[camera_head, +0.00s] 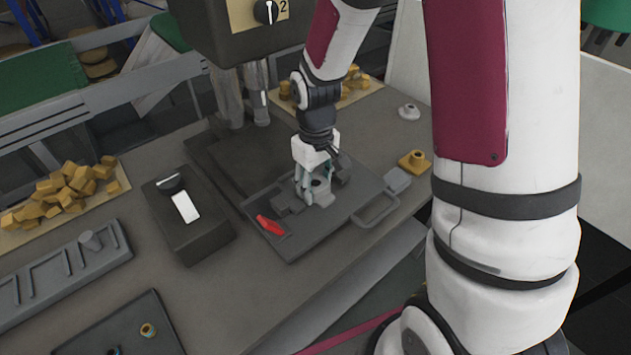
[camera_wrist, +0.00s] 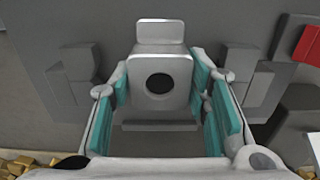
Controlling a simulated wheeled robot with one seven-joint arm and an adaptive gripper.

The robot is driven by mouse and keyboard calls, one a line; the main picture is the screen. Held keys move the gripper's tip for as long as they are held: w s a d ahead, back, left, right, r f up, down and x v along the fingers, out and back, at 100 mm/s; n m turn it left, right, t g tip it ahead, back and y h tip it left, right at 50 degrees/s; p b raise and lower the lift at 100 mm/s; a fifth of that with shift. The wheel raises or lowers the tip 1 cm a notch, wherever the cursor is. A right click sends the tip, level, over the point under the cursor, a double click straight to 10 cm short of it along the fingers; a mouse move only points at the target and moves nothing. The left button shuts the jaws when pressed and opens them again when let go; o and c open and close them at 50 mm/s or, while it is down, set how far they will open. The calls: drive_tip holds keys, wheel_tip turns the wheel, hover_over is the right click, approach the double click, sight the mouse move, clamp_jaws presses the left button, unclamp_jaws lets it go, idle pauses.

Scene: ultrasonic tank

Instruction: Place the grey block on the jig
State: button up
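The grey block (camera_wrist: 172,72), with a round dark hole, lies between the teal pads of my gripper (camera_wrist: 165,100) in the wrist view. The pads lie against its two sides, with no clear gap. In the head view my gripper (camera_head: 314,184) points down over the jig (camera_head: 290,243), a dark flat plate with a handle loop. The block (camera_head: 321,197) is low over the middle of the plate, between two dark clamp pieces. Whether its underside touches the plate is hidden. A red piece (camera_head: 269,224) is at the jig's left corner.
A dark box with a white label (camera_head: 186,207) stands left of the jig. A press column (camera_head: 228,98) rises behind it. Brass blocks (camera_head: 68,187) are heaped at the left.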

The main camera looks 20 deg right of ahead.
sight(316, 184)
drive_tip(key=shift+o, duration=1.3)
wheel_tip(316, 184, up, 11)
drive_tip(key=s+r+m+t, duration=0.3)
drive_tip(key=s+r+t, duration=0.2)
drive_tip(key=s+r, duration=0.9)
drive_tip(key=s, duration=0.5)
drive_tip(key=shift+d+m, duration=0.15)
drive_tip(key=shift+m, duration=0.15)
